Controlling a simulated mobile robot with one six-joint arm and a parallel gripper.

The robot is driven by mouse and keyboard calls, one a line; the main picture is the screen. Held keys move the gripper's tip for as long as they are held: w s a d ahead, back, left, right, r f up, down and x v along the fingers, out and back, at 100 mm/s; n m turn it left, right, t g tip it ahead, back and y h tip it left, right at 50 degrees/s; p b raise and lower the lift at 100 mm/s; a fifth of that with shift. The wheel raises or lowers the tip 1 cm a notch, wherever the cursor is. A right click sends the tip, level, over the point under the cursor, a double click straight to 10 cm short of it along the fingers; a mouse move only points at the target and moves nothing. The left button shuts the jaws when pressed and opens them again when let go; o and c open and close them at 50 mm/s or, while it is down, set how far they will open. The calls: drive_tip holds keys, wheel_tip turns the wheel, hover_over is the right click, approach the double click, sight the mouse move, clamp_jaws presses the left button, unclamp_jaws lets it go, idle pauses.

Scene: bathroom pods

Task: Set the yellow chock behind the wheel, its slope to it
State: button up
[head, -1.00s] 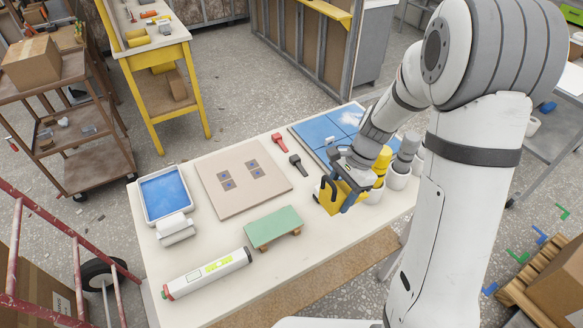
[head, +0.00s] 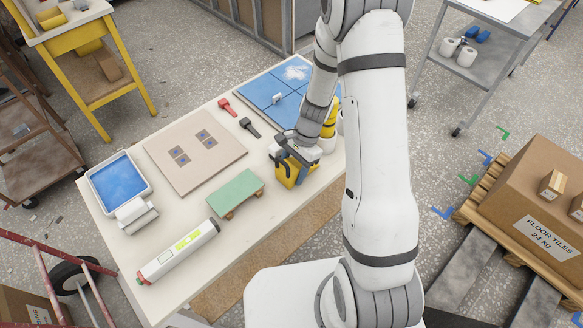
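The yellow chock (head: 294,172) is at the right part of the white table, between the dark fingers of my gripper (head: 288,160), which look shut on it. I cannot tell whether it touches the tabletop, and which way its slope faces is unclear. A black-tyred wheel (head: 72,277) stands on the floor at the far left, under a red tubular frame (head: 40,245), well away from my gripper. The lower part of the frame is cut off by the picture's edge.
The table (head: 255,235) also bears a green board (head: 236,190), a spirit level (head: 178,250), a blue tray (head: 120,183), a tile board (head: 195,152) and mallets. Yellow trestle and brown cart stand behind left. A pallet with a carton (head: 535,220) stands right. Grey floor lies between.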

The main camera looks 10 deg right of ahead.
drive_tip(key=shift+f, duration=0.15)
drive_tip(key=o, duration=1.3)
drive_tip(key=shift+c, duration=0.2)
